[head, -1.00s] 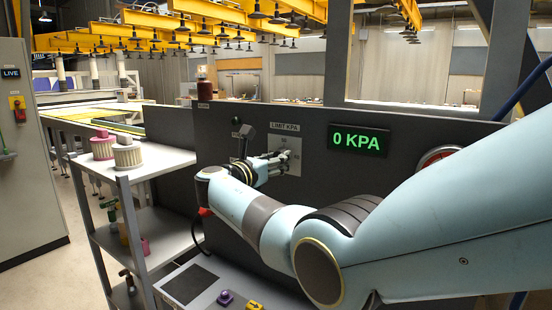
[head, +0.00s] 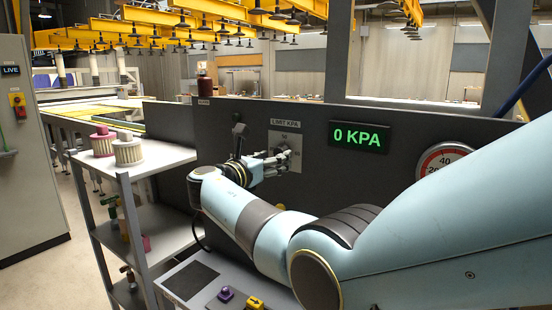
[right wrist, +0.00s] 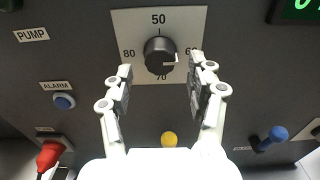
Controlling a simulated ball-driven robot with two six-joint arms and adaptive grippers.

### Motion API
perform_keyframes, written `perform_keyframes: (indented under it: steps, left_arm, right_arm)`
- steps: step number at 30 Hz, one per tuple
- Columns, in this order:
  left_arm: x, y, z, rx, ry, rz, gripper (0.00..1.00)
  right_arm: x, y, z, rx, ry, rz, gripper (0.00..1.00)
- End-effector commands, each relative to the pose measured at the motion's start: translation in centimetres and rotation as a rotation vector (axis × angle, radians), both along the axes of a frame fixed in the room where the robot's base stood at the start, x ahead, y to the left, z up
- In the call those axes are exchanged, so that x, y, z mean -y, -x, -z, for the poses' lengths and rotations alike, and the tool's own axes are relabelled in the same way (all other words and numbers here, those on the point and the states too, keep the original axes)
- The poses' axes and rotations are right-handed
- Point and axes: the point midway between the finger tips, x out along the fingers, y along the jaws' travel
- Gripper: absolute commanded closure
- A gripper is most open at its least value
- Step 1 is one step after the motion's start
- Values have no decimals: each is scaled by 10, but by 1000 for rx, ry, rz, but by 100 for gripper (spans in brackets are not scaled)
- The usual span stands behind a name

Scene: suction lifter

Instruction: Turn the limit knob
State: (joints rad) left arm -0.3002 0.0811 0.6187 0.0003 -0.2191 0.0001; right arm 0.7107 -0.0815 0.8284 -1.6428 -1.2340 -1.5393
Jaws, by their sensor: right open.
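The limit knob (right wrist: 160,55) is a round black knob with a white pointer mark, on a pale dial plate (right wrist: 122,22) marked 50, 60, 70 and 80. The mark points right, a little below the 60. The plate also shows in the head view under the LIMIT KPA label (head: 284,122). My right gripper (right wrist: 160,82) is open and empty, its two fingers spread on either side just below the knob, not visibly touching it. In the head view the right gripper (head: 279,163) is at the plate and partly covers it. My left gripper is not in view.
The dark panel carries a display (head: 360,138) reading 0 KPA and a round gauge (head: 440,160). A blue alarm button (right wrist: 64,101), a yellow button (right wrist: 169,139), a red plug (right wrist: 49,155) and a blue-handled lever (right wrist: 274,136) sit around the dial. A shelf cart (head: 120,165) stands left.

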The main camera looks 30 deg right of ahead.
Motion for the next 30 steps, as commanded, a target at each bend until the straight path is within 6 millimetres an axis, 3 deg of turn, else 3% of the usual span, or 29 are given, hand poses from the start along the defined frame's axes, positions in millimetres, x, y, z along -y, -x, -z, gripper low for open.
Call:
perform_keyframes:
  steps: [3,10,26,30]
  left_arm:
    - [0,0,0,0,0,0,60]
    - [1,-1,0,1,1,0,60]
    - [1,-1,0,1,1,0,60]
    - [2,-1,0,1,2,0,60]
  right_arm:
    - [-23,9,2,-2,-4,-3,43]
    - [-49,20,1,-2,-2,-2,43]
    - [-52,22,1,-3,-1,-1,43]
    - [-44,34,16,35,-57,18,43]
